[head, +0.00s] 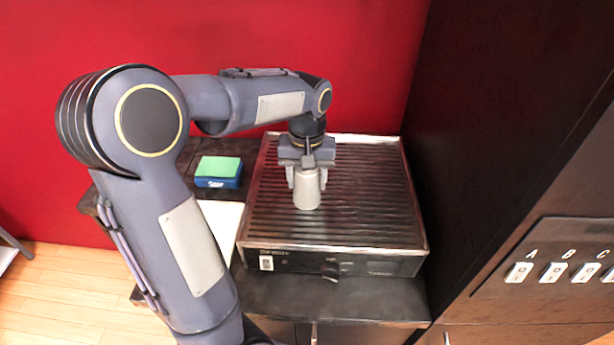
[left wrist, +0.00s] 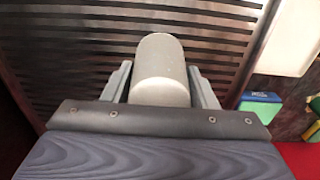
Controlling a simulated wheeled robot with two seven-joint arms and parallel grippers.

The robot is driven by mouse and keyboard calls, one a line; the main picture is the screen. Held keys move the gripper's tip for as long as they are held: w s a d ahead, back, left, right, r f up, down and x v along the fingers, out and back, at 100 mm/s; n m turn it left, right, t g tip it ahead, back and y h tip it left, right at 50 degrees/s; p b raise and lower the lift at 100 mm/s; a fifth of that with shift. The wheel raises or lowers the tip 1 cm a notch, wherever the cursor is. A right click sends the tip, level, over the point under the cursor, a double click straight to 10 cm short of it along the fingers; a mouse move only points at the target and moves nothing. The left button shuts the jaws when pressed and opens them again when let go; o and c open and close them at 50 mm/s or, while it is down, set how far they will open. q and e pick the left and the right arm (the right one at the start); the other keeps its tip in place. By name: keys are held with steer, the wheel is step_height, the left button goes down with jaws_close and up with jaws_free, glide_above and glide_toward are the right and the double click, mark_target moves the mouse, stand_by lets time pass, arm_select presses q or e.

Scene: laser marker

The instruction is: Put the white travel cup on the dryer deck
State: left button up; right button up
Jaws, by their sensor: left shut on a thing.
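The white travel cup (head: 307,190) is upright over the ribbed top of the dryer deck (head: 370,200). My left gripper (head: 307,178) is above the deck and shut on the cup, with one finger on each side. In the left wrist view the pale cup (left wrist: 160,70) sits between the two fingers, and the slatted deck (left wrist: 60,40) lies behind it. I cannot tell whether the cup's base touches the slats. My right gripper is in neither view.
A blue box with a green top (head: 218,171) stands left of the deck. A dark cabinet (head: 490,120) rises close on the right, with a panel of lettered switches (head: 555,270). A red wall (head: 340,60) is behind. The deck's right part is clear.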

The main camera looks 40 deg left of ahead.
arm_select(q)
steer(key=shift+f, duration=0.2)
steer(key=o, duration=1)
steer(key=shift+o, duration=0.2)
steer(key=shift+r, duration=0.1)
step_height(320, 180, up, 12)
steer(key=shift+r, duration=0.1)
steer(key=s+d+f+m+t+h, duration=0.2)
steer(key=s+d+f, duration=0.3)
steer(key=s, duration=0.4)
steer(key=s+d+f+m+t+h, duration=0.1)
steer(key=s+d+f+m+t, duration=0.1)
steer(key=s+d+f, duration=0.3)
steer(key=s+f+t, duration=0.1)
steer(key=s, duration=0.2)
steer(key=shift+s+d+m+t+h, duration=0.25)
steer(key=shift+s+m+t+h, duration=0.05)
steer(key=shift+s+h, duration=0.1)
